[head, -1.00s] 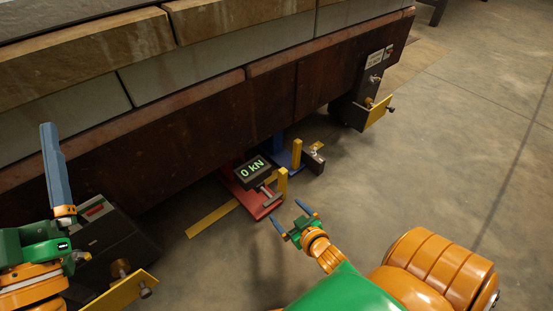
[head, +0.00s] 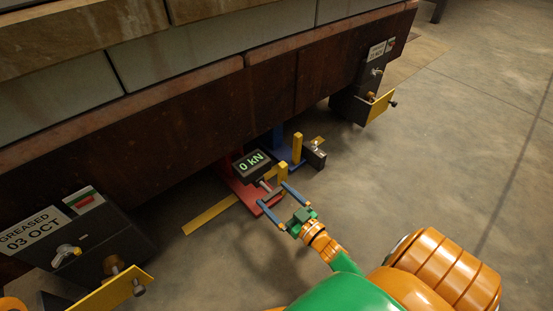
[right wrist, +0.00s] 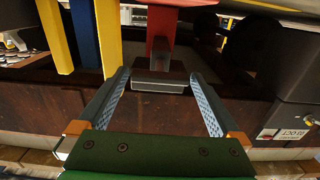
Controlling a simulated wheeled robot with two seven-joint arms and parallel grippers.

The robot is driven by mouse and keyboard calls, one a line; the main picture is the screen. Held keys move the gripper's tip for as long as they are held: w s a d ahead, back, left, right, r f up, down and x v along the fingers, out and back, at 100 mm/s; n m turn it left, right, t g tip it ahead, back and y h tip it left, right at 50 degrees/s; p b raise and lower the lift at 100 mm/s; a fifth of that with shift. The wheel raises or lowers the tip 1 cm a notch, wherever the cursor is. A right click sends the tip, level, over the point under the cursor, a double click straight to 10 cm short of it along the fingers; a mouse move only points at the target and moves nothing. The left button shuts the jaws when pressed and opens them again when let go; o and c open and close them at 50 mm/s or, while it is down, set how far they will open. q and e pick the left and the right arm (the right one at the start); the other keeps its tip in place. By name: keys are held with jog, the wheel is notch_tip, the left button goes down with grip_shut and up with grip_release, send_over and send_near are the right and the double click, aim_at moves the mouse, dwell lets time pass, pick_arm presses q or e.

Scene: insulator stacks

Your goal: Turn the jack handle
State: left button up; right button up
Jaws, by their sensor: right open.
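The red jack (head: 241,193) stands on the floor under the long brown beam, with a black display (head: 251,166) reading 0 kN. Its grey T-shaped handle (head: 271,191) points toward me. My right gripper (head: 273,195) is open, with its blue fingertips on either side of the handle's crossbar. In the right wrist view, a grey bar (right wrist: 159,86), which looks like the handle, sits between the fingertips (right wrist: 160,75) with space on both sides. I cannot tell whether a finger touches it. My left gripper is out of view.
A blue jack (head: 283,150) and yellow posts (head: 297,147) stand close beside the red jack. A yellow strip (head: 210,217) lies on the floor. Dark bearing boxes stand at left (head: 85,245) and right (head: 362,103). The floor (head: 430,170) at right is clear.

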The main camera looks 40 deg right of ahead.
jog(key=c, duration=1.1)
jog(key=shift+o, duration=0.2)
